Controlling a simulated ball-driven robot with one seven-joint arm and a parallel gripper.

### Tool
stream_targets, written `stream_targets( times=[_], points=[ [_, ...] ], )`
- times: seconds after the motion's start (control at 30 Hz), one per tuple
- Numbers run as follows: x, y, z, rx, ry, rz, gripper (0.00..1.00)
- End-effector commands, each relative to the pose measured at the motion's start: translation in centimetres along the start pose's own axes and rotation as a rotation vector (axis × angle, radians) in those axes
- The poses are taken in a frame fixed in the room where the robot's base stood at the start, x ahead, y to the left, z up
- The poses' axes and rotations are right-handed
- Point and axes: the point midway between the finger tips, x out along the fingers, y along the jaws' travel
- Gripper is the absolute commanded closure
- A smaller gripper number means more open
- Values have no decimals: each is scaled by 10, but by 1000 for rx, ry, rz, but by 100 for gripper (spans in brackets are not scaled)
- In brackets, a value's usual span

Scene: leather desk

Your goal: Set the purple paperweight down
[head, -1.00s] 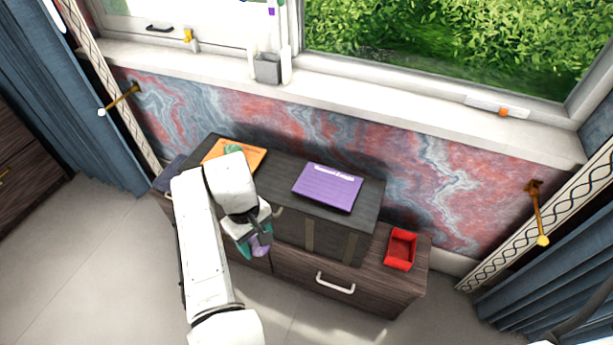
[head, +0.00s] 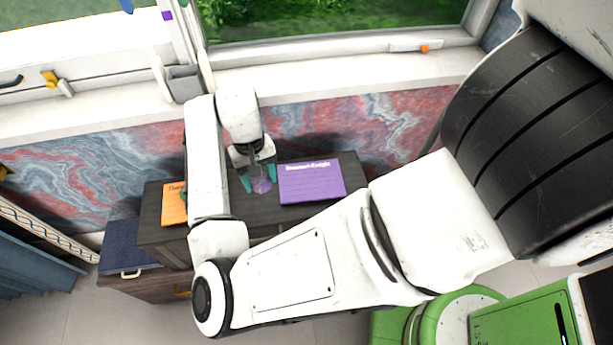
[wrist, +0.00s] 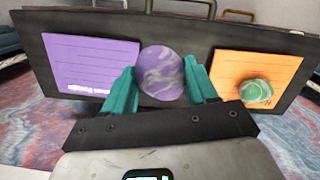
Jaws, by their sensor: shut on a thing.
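My gripper (head: 259,178) has its teal fingers shut on the purple paperweight (head: 262,186), a round, marbled purple and grey thing. It also shows between the fingertips in the wrist view (wrist: 160,72). It is over the dark top of the chest (head: 232,205), between a purple card (head: 312,182) and an orange card (head: 173,204). I cannot tell whether it touches the top. In the wrist view, the purple card (wrist: 92,62) is left of the paperweight and the orange card (wrist: 260,65) is right.
A green marbled paperweight (wrist: 256,92) sits on the orange card. Bare dark top shows between the cards. A dark blue box (head: 125,247) stands lower left of the chest. The windowsill (head: 110,112) and marbled wall (head: 340,130) are behind. My arm hides part of the chest.

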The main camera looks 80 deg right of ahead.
Motion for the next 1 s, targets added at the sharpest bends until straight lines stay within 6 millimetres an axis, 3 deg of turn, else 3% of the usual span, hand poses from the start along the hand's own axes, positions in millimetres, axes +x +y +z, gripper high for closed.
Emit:
stream_targets(
  times=[0.03,0.2,0.33,0.5,0.7,1.0],
  points=[
    [-7,35,1,115,1,-13,81],
    [-19,130,22,472,4,-55,81],
    [-26,187,49,706,7,-81,81],
    [-32,229,78,904,10,-104,81],
    [-28,236,82,972,10,-110,81],
    [-4,194,31,967,10,-107,81]
  ],
)
